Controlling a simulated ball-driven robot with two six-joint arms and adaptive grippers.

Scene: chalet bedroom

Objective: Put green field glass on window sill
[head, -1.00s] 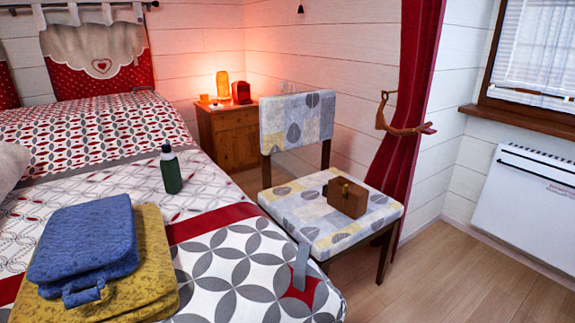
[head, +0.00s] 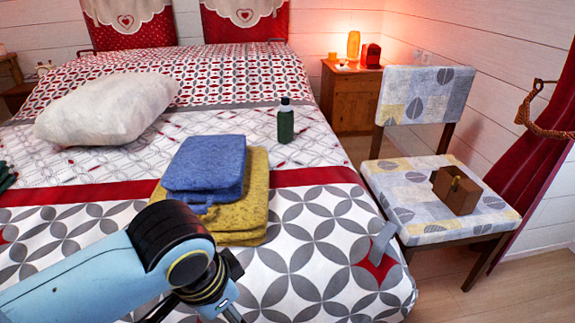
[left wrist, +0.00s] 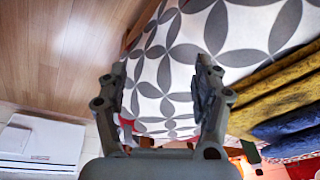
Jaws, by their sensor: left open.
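A dark green object (head: 6,177) lies on the bed at the far left edge of the head view. It is cut off by the frame, so I cannot tell if it is the field glass. A green bottle with a dark cap (head: 285,124) stands upright on the bed beyond the folded towels. My left arm comes in from the lower left over the near part of the bed. In the left wrist view its gripper (left wrist: 162,92) is open and empty, with the patterned bedspread between its fingers. The window sill is not in the head view now. My right gripper is not in view.
Blue (head: 205,165) and yellow (head: 255,195) folded textiles lie near my left arm. A white pillow (head: 105,105) is left of them. A chair (head: 405,190) holding a brown box (head: 457,190) stands right of the bed. A white heater (left wrist: 40,145) shows in the left wrist view.

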